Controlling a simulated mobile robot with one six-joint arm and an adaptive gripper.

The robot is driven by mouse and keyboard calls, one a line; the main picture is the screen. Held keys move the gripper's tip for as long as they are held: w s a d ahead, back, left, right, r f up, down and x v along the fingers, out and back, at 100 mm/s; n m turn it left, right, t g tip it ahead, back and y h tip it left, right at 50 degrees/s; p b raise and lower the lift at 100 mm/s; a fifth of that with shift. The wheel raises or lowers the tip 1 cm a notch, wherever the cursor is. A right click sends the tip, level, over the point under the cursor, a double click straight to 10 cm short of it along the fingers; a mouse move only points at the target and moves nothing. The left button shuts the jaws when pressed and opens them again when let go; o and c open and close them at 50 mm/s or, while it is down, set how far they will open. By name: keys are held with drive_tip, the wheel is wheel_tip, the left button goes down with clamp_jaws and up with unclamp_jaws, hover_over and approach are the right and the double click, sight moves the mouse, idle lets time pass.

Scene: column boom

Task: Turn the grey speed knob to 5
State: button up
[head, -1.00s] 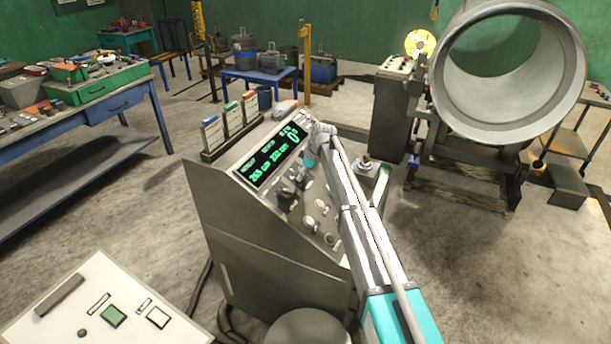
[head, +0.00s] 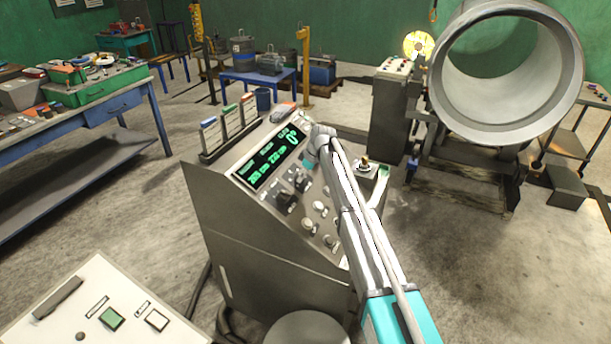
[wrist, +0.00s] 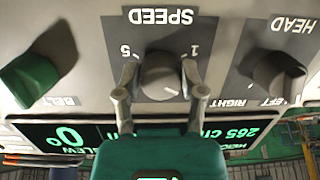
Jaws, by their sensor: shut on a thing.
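The grey speed knob (wrist: 160,75) shows in the wrist view, under the upside-down SPEED label. The digit 5 is to its left and the 1 to its right in this picture. A small pale mark shows at its lower right edge; where the knob points is hard to tell. My gripper (wrist: 160,92) has one finger on each side of the knob and is shut on it. In the head view my gripper (head: 309,165) is at the upper right of the sloping control panel (head: 262,208), and I cannot make out the speed knob there.
In the wrist view a green BELT knob (wrist: 38,76) is to the left and a dark HEAD knob (wrist: 277,75) to the right. A lit display (wrist: 70,138) lies close below. In the head view, several more knobs and a small joystick (head: 365,163) are near my arm.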

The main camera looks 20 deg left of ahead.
drive_tip(key=shift+a, duration=0.35)
